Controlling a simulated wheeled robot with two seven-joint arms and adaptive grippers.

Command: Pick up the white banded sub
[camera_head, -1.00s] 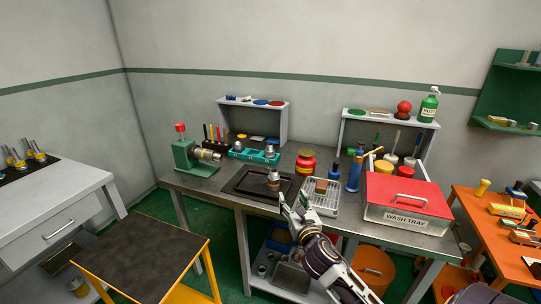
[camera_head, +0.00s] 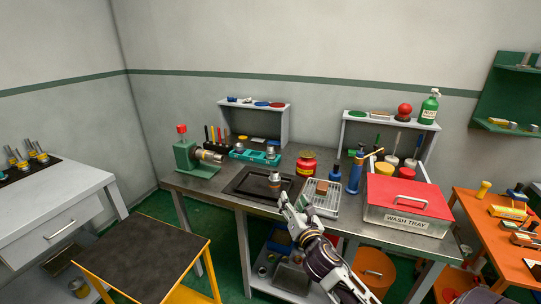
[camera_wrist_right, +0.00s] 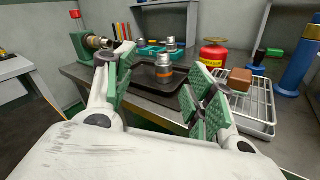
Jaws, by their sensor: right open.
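A metal sub (camera_head: 274,180) stands upright on the black tray (camera_head: 244,184); in the right wrist view the sub (camera_wrist_right: 164,68) shows an orange band. Another metal sub (camera_wrist_right: 171,44) stands in the teal tray (camera_wrist_right: 147,50) behind it; its band is too small to make out. I cannot tell which sub has a white band. My right gripper (camera_head: 293,204) is at the bench's front edge, short of the black tray. In the right wrist view its green-padded fingers (camera_wrist_right: 160,92) are wide apart with nothing between them. My left gripper is not in view.
A wire rack (camera_head: 322,207) with a brown block stands right of the black tray, with a red pot (camera_head: 306,164) behind. The lidded wash tray (camera_head: 410,200) fills the right end. Bare bench shows left of the black tray.

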